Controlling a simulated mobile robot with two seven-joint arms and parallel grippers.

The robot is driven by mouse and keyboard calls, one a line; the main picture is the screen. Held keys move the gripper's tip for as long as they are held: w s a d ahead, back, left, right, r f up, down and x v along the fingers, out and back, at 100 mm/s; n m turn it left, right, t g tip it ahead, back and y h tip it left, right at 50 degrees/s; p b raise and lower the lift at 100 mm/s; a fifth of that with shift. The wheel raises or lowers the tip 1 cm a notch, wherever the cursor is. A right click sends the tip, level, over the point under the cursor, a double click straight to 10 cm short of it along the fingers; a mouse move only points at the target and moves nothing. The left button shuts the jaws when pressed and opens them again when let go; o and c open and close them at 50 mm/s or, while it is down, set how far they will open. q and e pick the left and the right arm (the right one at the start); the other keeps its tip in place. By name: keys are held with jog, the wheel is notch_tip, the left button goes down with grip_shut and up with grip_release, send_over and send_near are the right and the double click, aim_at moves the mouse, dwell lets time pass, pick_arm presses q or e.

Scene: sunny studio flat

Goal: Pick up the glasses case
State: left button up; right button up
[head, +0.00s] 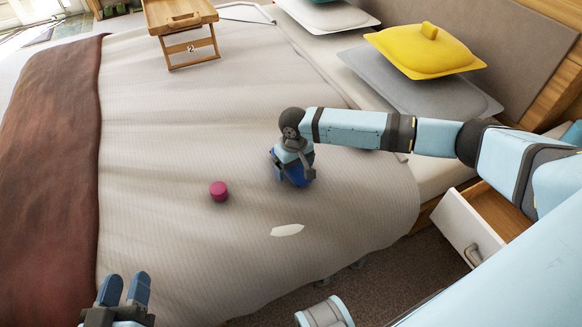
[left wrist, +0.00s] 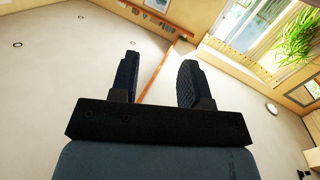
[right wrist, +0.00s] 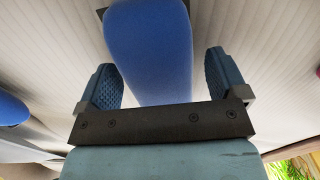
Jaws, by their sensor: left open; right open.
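The blue, rounded, elongated glasses case (head: 299,177) lies on the bed, partly hidden under my right gripper (head: 293,168) in the head view. In the right wrist view the case (right wrist: 150,45) reaches between the two spread fingers of my right gripper (right wrist: 160,65), with a visible gap to each finger. That gripper is open, not closed on the case. My left gripper (head: 125,287) is open and empty at the lower left of the head view, over the near part of the bed. The left wrist view shows its fingers (left wrist: 158,68) apart with nothing between them.
A magenta cylinder (head: 219,191) and a flat pale piece (head: 287,230) lie on the bed near the case. A wooden bed tray (head: 190,48) stands further back. Pillows and a yellow lidded-looking cushion (head: 425,50) lie by the headboard. A drawer (head: 470,226) stands open at right.

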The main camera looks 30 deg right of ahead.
jog(key=c, duration=1.1)
jog(key=shift+o, duration=0.2)
jog(key=shift+r, duration=0.1)
